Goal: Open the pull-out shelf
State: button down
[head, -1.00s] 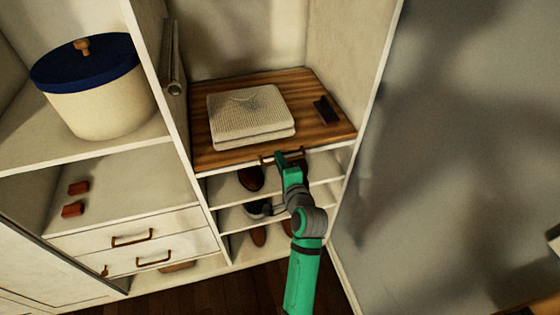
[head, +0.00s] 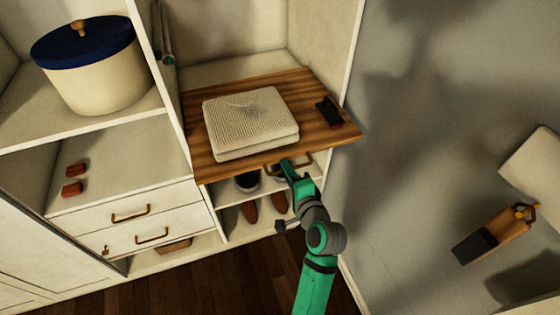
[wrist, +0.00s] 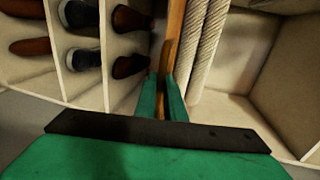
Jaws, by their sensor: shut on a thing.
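The pull-out shelf (head: 203,142) is a brown wooden board that sticks out from the closet, with bare cabinet floor showing behind it. A folded cream knit cloth (head: 250,122) and a small dark object (head: 328,111) lie on it. Its brass handle (head: 302,163) is at the front edge. My green gripper (head: 290,168) is at that handle and shut on it. In the wrist view, the fingers (wrist: 163,100) close around the handle beside the shelf's wooden edge (wrist: 176,38). The fingers hide part of the handle.
Shoes (head: 250,211) stand on racks below the shelf. Two drawers (head: 125,215) are at the left, under a compartment with two small red blocks (head: 72,188). A lidded cream pot (head: 95,80) stands above. A grey wall (head: 400,200) is close at the right; dark floor (head: 250,280) lies in front.

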jog(key=shift+f+v, duration=0.2)
jog(key=shift+v, duration=0.75)
jog(key=shift+f+v, duration=0.2)
jog(key=shift+v, duration=0.75)
jog(key=shift+f+v, duration=0.2)
jog(key=shift+v, duration=0.75)
jog(key=c, duration=1.8)
grip_release()
jog(key=shift+s, duration=0.15)
jog(key=shift+c, duration=0.2)
jog(key=v, duration=1)
jog(key=shift+s, duration=0.35)
jog(key=shift+d, duration=0.15)
